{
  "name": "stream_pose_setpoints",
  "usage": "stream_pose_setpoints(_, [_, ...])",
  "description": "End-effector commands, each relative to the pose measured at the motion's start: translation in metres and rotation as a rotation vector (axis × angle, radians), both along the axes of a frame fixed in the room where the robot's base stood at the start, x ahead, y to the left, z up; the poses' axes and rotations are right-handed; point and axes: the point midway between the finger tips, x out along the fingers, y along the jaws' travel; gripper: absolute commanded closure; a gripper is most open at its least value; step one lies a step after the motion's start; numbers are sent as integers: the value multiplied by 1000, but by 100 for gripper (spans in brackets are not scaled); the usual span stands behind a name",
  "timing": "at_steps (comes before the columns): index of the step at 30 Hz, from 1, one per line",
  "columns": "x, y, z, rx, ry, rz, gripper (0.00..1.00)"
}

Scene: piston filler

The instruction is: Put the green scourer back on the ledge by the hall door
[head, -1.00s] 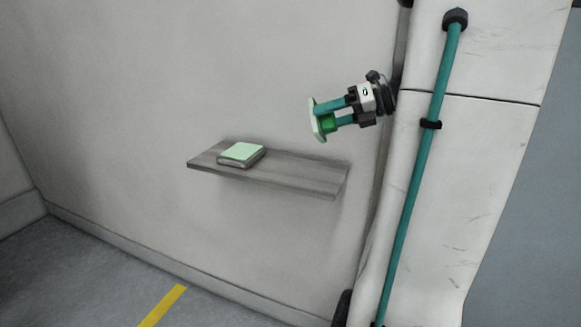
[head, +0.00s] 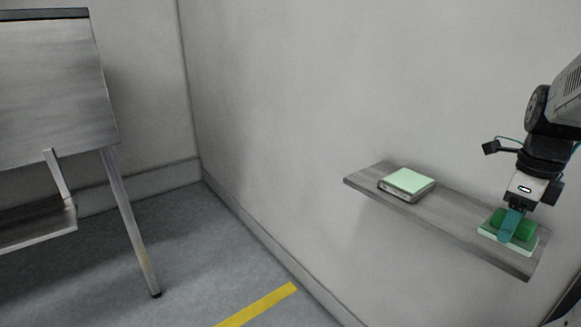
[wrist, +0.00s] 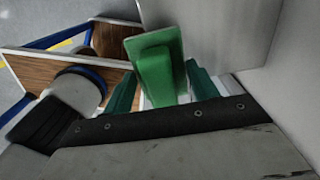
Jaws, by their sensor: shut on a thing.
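The green scourer (head: 496,221) has a green grip on a pale flat base. It is at the right end of the grey ledge (head: 450,212) on the wall, its base at or very near the top surface; I cannot tell whether it touches. My gripper (head: 512,228) points down from above and is shut on the green grip.
A pale green-topped pad (head: 408,182) lies on the ledge left of the scourer, with a bare gap between. A grey board on legs (head: 60,95) stands at far left. Floor with a yellow stripe (head: 258,305) is open. The wrist view shows wooden blue-edged panels (wrist: 70,65).

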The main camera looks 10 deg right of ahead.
Motion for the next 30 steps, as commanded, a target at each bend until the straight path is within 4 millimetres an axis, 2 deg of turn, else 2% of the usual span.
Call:
stream_pose_setpoints(1, [13,-7,-2,2,2,2,66])
stream_pose_setpoints(6, [51,-30,-6,3,1,0,66])
stream_pose_setpoints(12, [77,-47,-9,1,-1,-3,66])
stream_pose_setpoints(17, [81,-50,-14,1,-1,-5,66])
stream_pose_setpoints(24, [80,-50,-44,3,0,-6,66])
stream_pose_setpoints(29, [80,-50,-44,1,-1,-6,66])
stream_pose_setpoints(30, [80,-50,-44,1,-1,-6,39])
